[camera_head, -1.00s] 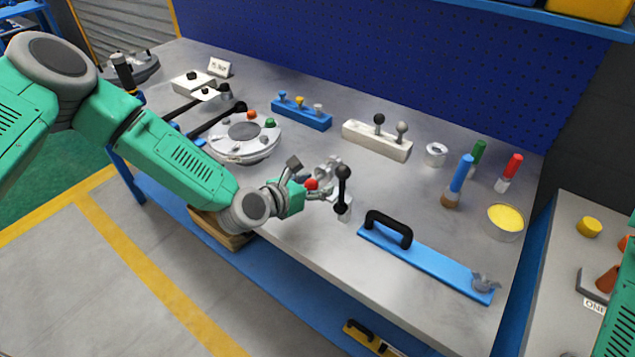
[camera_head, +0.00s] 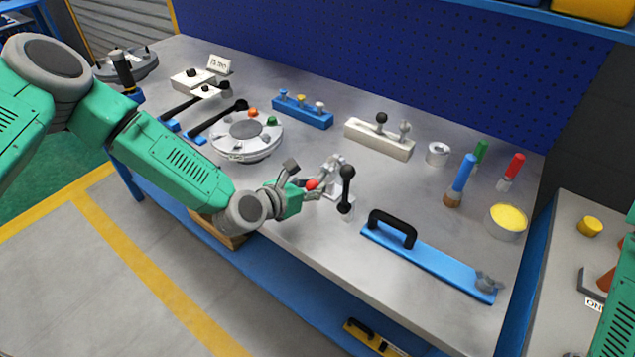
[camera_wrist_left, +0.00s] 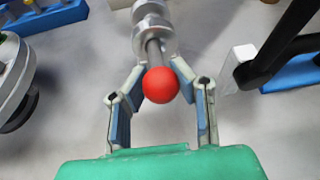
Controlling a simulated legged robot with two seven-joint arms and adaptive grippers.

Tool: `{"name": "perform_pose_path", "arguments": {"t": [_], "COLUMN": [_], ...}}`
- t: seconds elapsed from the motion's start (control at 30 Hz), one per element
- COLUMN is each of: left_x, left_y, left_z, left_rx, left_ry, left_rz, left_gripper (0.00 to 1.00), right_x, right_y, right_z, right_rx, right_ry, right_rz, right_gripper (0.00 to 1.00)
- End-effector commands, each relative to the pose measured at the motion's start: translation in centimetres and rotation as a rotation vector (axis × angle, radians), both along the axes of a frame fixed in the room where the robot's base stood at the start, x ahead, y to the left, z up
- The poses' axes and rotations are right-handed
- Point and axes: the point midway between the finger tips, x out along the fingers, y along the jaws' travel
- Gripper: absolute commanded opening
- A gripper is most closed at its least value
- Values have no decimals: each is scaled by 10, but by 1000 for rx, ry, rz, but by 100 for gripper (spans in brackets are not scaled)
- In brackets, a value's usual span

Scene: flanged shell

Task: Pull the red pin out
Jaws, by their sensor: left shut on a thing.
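The red pin has a red ball head (camera_wrist_left: 160,85) and a grey shaft that runs into a ribbed metal fitting (camera_wrist_left: 153,28) in the left wrist view. In the head view the red ball (camera_head: 312,184) is near the front edge of the bench. My left gripper (camera_head: 318,186) is shut on the pin, with its fingers on both sides of the shaft just behind the ball, also in the left wrist view (camera_wrist_left: 160,72). How deep the shaft sits in the fitting is hidden. My right gripper is out of view; only part of my right arm shows at the right edge.
A black-knobbed lever (camera_head: 347,185) stands close right of the left gripper. A blue plate with a black handle (camera_head: 430,262) lies farther right. A round flanged part (camera_head: 247,137) is behind my left forearm.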

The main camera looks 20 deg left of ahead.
Motion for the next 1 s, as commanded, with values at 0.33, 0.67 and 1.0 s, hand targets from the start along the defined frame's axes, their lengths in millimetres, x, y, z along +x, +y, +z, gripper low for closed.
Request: {"name": "perform_pose_path", "arguments": {"t": [0.33, 0.67, 1.0], "left_x": [-15, -30, -47], "left_y": [8, 13, 19], "left_z": [1, 1, 0], "left_rx": [3, 2, 2], "left_ry": [-3, -4, 0], "left_rz": [10, 9, 8], "left_gripper": [0, 0, 0], "right_x": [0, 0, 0], "right_y": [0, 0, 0], "right_z": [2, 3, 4], "right_rx": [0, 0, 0], "right_ry": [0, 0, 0], "right_rz": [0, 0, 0], "right_gripper": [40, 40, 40]}}
